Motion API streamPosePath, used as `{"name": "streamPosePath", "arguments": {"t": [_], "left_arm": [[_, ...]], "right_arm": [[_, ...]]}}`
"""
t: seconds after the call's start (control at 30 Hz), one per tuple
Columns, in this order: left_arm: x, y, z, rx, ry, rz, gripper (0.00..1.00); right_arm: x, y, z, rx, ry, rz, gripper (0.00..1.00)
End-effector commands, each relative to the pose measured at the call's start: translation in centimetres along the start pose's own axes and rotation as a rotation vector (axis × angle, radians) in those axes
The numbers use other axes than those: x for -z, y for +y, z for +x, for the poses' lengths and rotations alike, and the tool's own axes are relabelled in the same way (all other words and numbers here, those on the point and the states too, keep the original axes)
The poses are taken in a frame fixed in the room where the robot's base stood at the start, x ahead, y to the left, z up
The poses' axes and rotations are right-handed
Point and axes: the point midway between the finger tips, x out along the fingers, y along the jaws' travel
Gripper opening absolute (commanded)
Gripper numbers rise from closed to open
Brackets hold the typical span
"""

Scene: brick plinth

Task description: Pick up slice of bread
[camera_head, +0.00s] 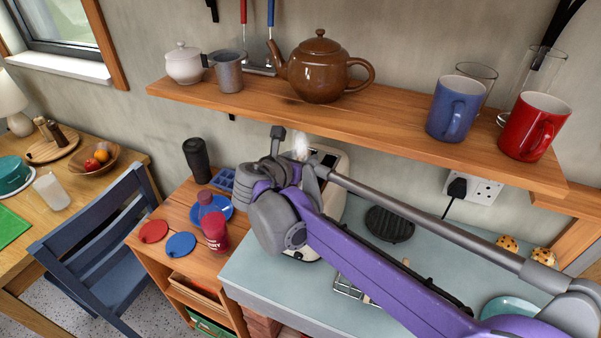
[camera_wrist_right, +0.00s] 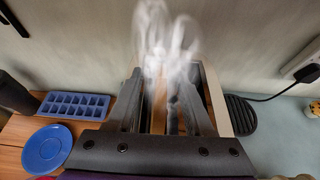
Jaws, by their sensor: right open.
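My right gripper (camera_wrist_right: 163,100) is open, its two dark fingers pointing down over a cream toaster (camera_wrist_right: 216,100). White steam (camera_wrist_right: 165,40) rises in front of the fingers. A brownish strip shows between the fingers; I cannot tell whether it is the slice of bread or part of the toaster. In the head view the toaster (camera_head: 334,172) stands on the pale blue counter, partly covered by my purple and grey right arm. No slice of bread is clearly visible. My left gripper is not in view.
A shelf (camera_head: 400,125) with a brown teapot (camera_head: 320,68) and mugs hangs above the arm. A black ribbed plate (camera_head: 389,223) lies right of the toaster.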

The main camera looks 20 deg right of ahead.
Motion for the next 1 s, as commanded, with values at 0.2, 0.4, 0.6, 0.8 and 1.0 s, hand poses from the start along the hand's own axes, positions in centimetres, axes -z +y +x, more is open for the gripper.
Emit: {"name": "streamPosePath", "arguments": {"t": [0.2,0.4,0.6,0.8,1.0], "left_arm": [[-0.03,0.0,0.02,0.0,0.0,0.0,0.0],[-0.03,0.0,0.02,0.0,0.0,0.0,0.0],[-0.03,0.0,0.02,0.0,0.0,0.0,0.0],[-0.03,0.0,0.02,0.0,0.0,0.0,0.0],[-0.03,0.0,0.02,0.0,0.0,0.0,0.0]], "right_arm": [[0.05,0.01,0.01,-0.001,0.0,0.0,0.47],[0.04,0.0,-0.01,0.0,0.001,0.0,0.11],[0.04,0.0,-0.02,0.0,0.001,0.0,0.0],[0.04,0.0,-0.02,0.0,0.001,0.0,0.0],[0.04,0.0,-0.02,0.0,0.001,0.001,0.0]]}}
